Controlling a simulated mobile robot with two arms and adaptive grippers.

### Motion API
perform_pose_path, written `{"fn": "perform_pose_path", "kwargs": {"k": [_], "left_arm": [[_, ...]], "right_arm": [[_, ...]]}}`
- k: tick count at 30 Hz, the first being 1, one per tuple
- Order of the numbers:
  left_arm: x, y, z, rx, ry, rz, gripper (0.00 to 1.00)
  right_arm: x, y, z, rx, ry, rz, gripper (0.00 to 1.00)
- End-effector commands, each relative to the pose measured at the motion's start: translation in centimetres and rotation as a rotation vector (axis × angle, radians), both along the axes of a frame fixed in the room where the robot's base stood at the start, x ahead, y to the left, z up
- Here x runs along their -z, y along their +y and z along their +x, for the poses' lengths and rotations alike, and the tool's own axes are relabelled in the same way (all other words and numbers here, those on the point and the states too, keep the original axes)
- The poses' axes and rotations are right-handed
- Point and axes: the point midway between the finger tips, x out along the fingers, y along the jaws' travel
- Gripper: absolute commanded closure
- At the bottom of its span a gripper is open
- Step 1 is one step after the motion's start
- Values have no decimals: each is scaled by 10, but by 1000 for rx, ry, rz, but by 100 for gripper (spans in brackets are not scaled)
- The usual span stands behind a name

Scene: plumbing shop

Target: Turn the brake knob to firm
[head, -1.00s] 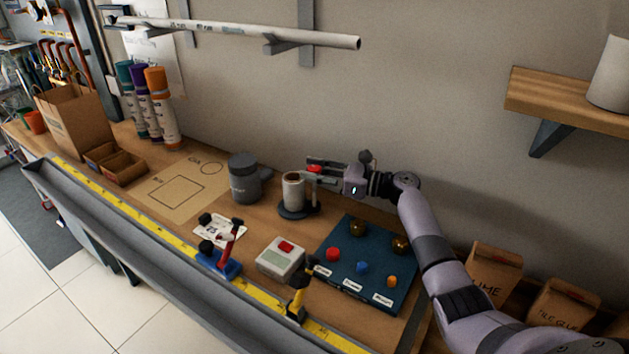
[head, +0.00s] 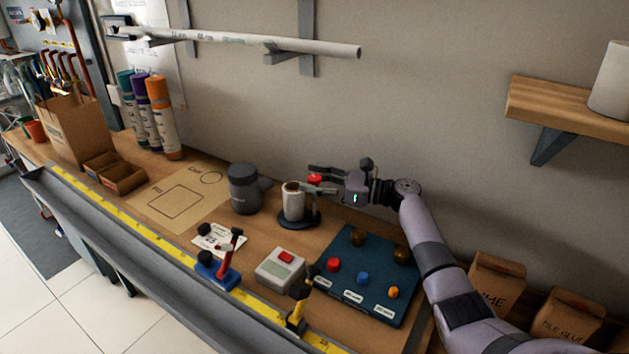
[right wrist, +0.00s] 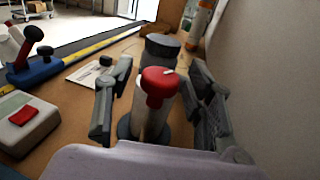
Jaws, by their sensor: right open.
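The red knob (right wrist: 158,82) faces me in the right wrist view, with a short pale mark on its top. I take it as the brake knob. It sits on a stand with a pale roll (head: 292,203) and a dark round base (head: 299,223). In the head view the knob (head: 314,179) shows beside the top of the roll. My right gripper (right wrist: 152,88) is open, with one finger on each side of the knob and visible gaps. In the head view it (head: 322,181) reaches in from the right. No firm label is readable. My left gripper is not in view.
A grey canister (head: 244,190) stands left of the stand. In front are a blue panel (head: 340,290) with coloured knobs, a box with a red button (head: 280,270) and a red-handled blue tool (head: 222,272). The wall is close behind my gripper.

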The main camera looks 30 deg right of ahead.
Motion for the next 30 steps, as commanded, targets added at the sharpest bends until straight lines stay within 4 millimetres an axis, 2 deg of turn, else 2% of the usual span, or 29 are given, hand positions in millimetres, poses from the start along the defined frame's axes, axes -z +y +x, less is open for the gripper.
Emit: {"fn": "perform_pose_path", "kwargs": {"k": [8, 21, 30], "left_arm": [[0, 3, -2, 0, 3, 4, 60], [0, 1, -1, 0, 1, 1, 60], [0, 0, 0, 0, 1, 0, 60]], "right_arm": [[1, -2, -2, 0, 1, 0, 51], [1, -47, -46, 1, 2, -1, 51], [0, -54, -53, -1, 0, 0, 51]]}}
